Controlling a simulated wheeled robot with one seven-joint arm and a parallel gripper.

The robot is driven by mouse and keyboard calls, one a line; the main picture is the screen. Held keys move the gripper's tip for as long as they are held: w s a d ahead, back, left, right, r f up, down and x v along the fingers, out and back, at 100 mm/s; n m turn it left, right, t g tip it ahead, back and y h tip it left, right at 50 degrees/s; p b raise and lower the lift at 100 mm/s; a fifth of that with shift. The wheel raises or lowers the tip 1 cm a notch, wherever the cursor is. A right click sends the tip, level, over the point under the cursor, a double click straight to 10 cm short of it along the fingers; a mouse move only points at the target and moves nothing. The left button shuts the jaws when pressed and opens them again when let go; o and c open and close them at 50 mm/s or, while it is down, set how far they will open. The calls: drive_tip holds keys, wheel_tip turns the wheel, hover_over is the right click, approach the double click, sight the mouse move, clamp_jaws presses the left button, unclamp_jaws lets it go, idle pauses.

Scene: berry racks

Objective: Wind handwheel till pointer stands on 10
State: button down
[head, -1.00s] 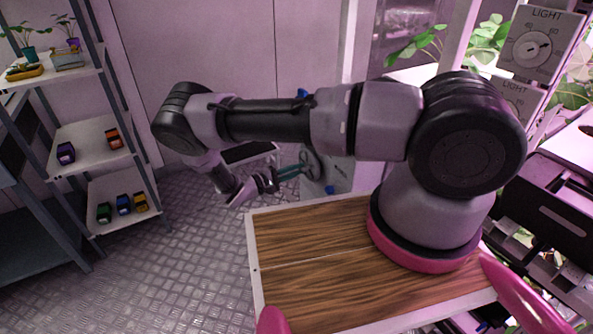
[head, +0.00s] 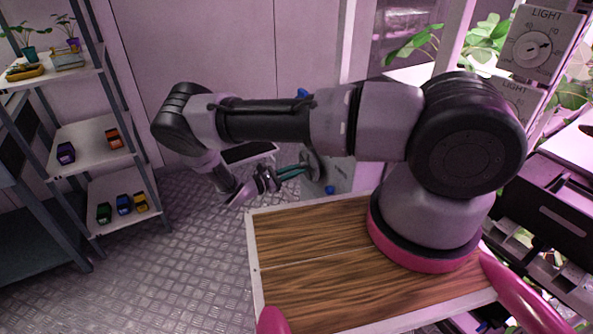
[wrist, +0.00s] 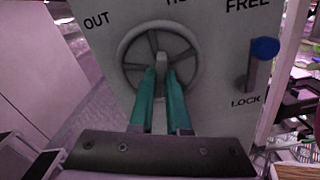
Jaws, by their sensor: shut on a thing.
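The grey spoked handwheel (wrist: 128,52) is on the front of a grey panel (wrist: 215,75) in the wrist view. It also shows in the head view (head: 316,166), partly behind my arm. My gripper (wrist: 162,78) has teal fingers and is shut on a grey part at the wheel, near its centre. In the head view my gripper (head: 302,168) reaches the wheel from the left. The panel carries the words OUT, FREE and LOCK. A lever with a blue knob (wrist: 265,48) stands at its right, knob up near FREE. I see no pointer or number 10.
My wooden deck (head: 320,255) lies in front of the panel. A shelf rack (head: 95,140) with small coloured bins and plants stands at the left. Light dials (head: 532,48) and plants are at the right. The floor between rack and deck is clear.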

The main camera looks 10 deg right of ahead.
drive_tip(key=shift+n, duration=1.7)
drive_tip(key=c, duration=0.9)
unclamp_jaws()
drive_tip(key=v, duration=1)
drive_tip(key=shift+s+a, duration=0.15)
drive_tip(key=shift+a, duration=0.25)
drive_tip(key=shift+r, duration=0.1)
